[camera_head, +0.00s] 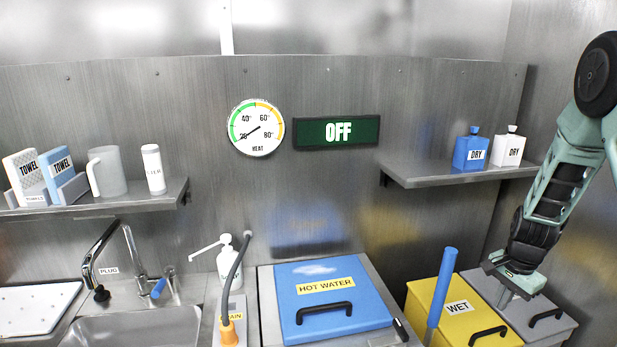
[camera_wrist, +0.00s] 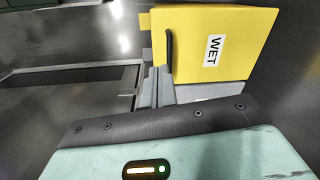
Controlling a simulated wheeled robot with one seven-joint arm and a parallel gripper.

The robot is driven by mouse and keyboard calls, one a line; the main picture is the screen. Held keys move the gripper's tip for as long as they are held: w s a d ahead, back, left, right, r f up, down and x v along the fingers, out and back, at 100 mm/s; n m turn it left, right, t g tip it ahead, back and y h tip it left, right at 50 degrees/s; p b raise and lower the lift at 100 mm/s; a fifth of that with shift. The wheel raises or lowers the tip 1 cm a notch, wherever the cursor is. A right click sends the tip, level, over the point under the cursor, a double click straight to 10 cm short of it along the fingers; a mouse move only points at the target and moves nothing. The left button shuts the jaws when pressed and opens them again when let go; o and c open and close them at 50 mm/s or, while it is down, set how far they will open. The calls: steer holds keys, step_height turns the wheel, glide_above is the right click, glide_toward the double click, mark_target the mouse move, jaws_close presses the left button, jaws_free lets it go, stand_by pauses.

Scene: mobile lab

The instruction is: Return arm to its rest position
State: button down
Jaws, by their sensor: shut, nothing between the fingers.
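My arm comes in from the right edge in the head view, with pale green links and black joints. My gripper (camera_head: 508,296) points down over the grey lidded box (camera_head: 545,318) at the lower right. It is shut with nothing held. I cannot tell whether its tips touch the grey lid. In the wrist view the grey fingers (camera_wrist: 157,88) show beside the yellow WET lid (camera_wrist: 205,50).
The yellow WET box (camera_head: 430,302) stands left of my gripper, with a blue upright handle (camera_head: 443,285) beside it. The blue HOT WATER lid (camera_head: 335,290) is shut. A shelf (camera_head: 455,178) with two DRY bottles hangs above. The sink (camera_head: 140,328) is at left.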

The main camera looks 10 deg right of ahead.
steer(key=s+a+r+n+t, duration=0.1)
steer(key=s+a+r+n, duration=0.3)
steer(key=a+r+n, duration=0.55)
steer(key=s+a+r+n+t, duration=0.1)
steer(key=s+a+r+n, duration=0.45)
steer(key=a, duration=0.75)
steer(key=s+a+r+n+g, duration=0.1)
steer(key=s+a+n, duration=0.3)
steer(key=a, duration=0.5)
steer(key=s+a+r+n+g, duration=0.1)
steer(key=s+a+n, duration=0.3)
steer(key=s+a, duration=0.5)
steer(key=shift+r+g+y, duration=0.3)
steer(key=shift+r, duration=0.1)
steer(key=shift+a, duration=0.1)
